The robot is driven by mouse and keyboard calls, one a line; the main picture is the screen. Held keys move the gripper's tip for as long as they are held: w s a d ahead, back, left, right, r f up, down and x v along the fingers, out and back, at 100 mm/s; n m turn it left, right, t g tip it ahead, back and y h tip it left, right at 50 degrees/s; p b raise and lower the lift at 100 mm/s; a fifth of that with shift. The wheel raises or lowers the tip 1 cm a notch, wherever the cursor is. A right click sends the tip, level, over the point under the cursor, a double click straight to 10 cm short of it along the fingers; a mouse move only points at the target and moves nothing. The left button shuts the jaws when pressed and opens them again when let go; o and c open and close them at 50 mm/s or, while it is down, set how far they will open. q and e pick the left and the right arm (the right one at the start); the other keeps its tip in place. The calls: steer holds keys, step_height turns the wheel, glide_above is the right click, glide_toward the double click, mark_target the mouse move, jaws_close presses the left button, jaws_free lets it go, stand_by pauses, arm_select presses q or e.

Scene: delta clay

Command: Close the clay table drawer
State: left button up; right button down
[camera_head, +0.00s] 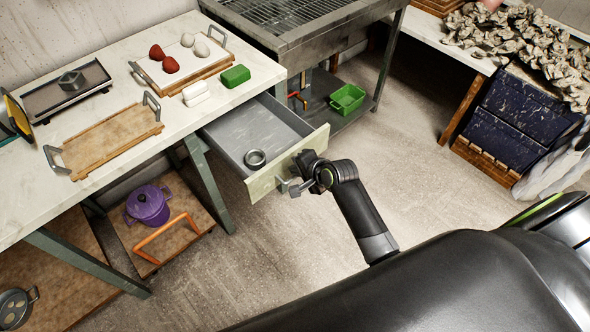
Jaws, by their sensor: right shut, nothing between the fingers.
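The clay table drawer (240,140) is pulled well out from under the white-topped table, with a pale green front panel (264,180). A small grey metal ring (255,158) lies inside it near the front. My right gripper (297,188) is shut and empty, close in front of the drawer's front panel near the handle (283,183). My left gripper is not in view.
The table top (105,165) holds a wooden tray (110,135), a tray with red and pale lumps (185,62), and green (235,76) and white blocks (196,93). A metal sink table (300,30) stands beside the drawer. Floor in front is clear.

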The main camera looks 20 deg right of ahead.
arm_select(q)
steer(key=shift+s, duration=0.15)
arm_select(e)
steer(key=shift+w+a+f, duration=0.15)
steer(key=shift+w+f, duration=0.15)
